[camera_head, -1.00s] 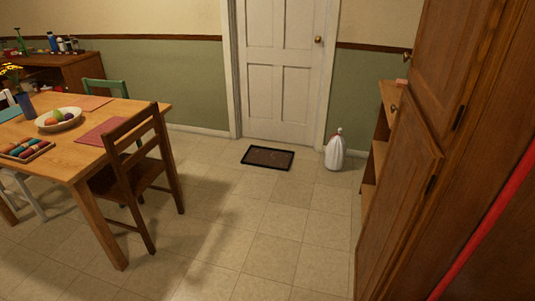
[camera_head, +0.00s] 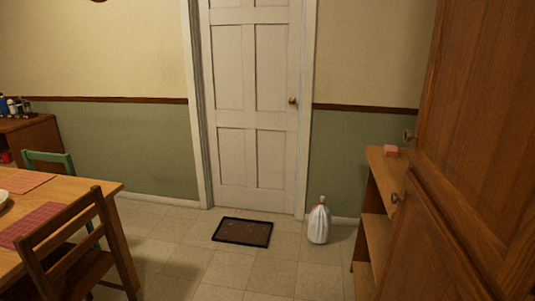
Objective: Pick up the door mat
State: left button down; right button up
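The door mat (camera_head: 243,232) is a dark brown rectangle with a black border. It lies flat on the tiled floor in front of the white door (camera_head: 250,120), left of a white tied bag (camera_head: 319,222). Nothing covers the mat. Neither of my grippers shows in the head view.
A wooden table (camera_head: 97,195) and a dark wooden chair (camera_head: 75,250) stand at the left. A tall wooden cabinet (camera_head: 480,130) and a low shelf unit (camera_head: 378,202) with a small pinkish block (camera_head: 391,151) stand at the right. The floor (camera_head: 222,271) between them is clear.

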aim_at(241, 235)
jog(key=i, duration=1.75)
jog(key=i+u, duration=0.25)
jog(key=i, duration=0.2)
jog(key=i+l+u, duration=0.25)
jog(key=i, duration=0.15)
jog(key=i+l+u, duration=0.25)
jog(key=i, duration=0.2)
